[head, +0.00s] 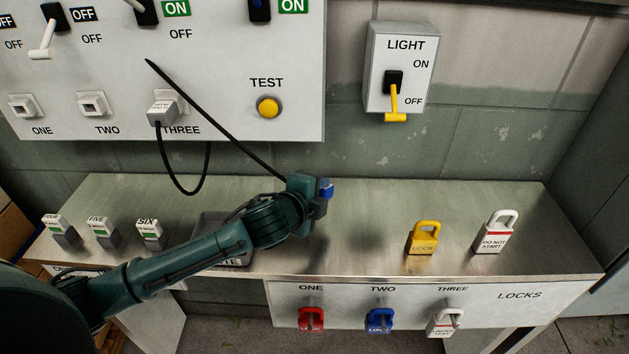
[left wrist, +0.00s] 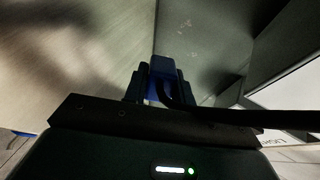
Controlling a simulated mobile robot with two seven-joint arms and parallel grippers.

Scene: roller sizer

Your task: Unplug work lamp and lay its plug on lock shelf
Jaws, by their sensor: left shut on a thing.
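My left gripper (head: 316,195) is shut on a blue plug (head: 325,188) above the steel lock shelf (head: 356,240), near its back. In the left wrist view the blue plug (left wrist: 162,68) sits between the dark fingers (left wrist: 160,84). A black cord (head: 215,120) runs from the plug up to the left, across the panel. No lamp label on the plug is readable. Whether the plug touches the shelf is hard to tell; it appears held above it. My right gripper is not in view.
A yellow padlock (head: 423,238) and a white padlock (head: 495,232) stand on the right of the shelf. Small tagged blocks (head: 103,233) stand at left. A grey plug (head: 162,112) sits in socket THREE, its cord looping below. Bare shelf lies between my gripper and the yellow padlock.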

